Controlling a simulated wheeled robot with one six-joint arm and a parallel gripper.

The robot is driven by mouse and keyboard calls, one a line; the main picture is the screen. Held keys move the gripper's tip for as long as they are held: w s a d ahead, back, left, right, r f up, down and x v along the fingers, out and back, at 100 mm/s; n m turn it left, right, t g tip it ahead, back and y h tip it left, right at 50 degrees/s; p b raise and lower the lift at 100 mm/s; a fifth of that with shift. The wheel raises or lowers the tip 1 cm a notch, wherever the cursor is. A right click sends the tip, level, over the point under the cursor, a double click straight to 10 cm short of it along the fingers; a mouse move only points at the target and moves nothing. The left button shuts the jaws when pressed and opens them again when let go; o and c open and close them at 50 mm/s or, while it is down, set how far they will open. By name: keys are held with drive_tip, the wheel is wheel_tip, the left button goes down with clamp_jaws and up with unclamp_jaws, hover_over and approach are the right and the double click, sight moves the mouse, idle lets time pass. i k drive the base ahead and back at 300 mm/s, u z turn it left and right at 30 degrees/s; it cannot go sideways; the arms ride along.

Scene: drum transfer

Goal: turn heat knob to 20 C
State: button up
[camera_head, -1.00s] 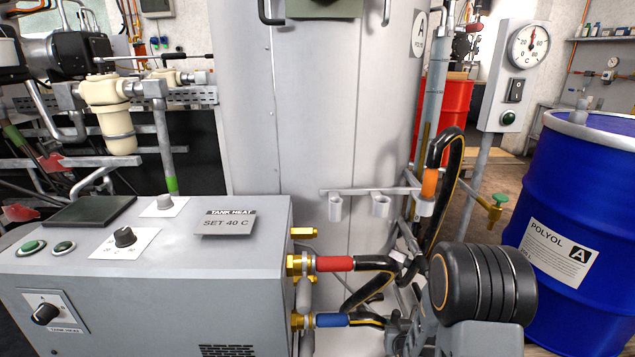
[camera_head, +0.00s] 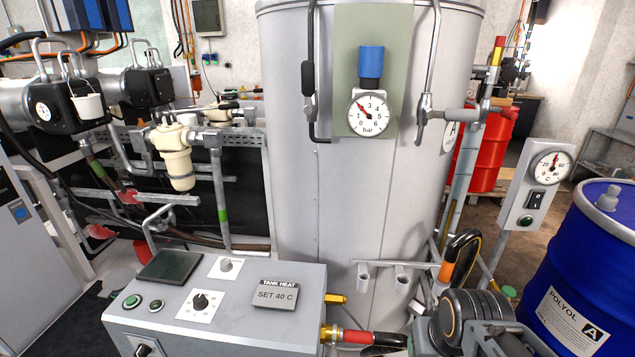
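The tank heat box (camera_head: 230,320) is a grey cabinet at the lower left. A black heat knob (camera_head: 201,301) sits on a white scale plate on its top; the scale figures are too small to read. A sign (camera_head: 275,295) beside it reads "TANK HEAT" and "SET 40 C". Another black knob (camera_head: 142,350) on the front face is cut off by the bottom edge. Part of my arm shows at the lower right; my gripper's fingers cannot be made out.
A grey tank (camera_head: 345,210) with a bar gauge (camera_head: 369,113) stands behind the box. A red-sleeved hose (camera_head: 358,337) leaves the box's right side. A blue POLYOL drum (camera_head: 570,265) and a post with a temperature dial (camera_head: 550,167) stand at the right.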

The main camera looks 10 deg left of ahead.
sight(200, 302)
drive_tip(key=u, duration=0.2)
drive_tip(key=k, duration=0.35)
drive_tip(key=u, duration=1.75)
drive_tip(key=k, duration=0.6)
drive_tip(key=u, duration=0.85)
drive_tip(key=i, duration=1.55)
drive_tip(key=z, duration=1.4)
drive_tip(key=i, duration=0.45)
drive_tip(key=z, duration=0.4)
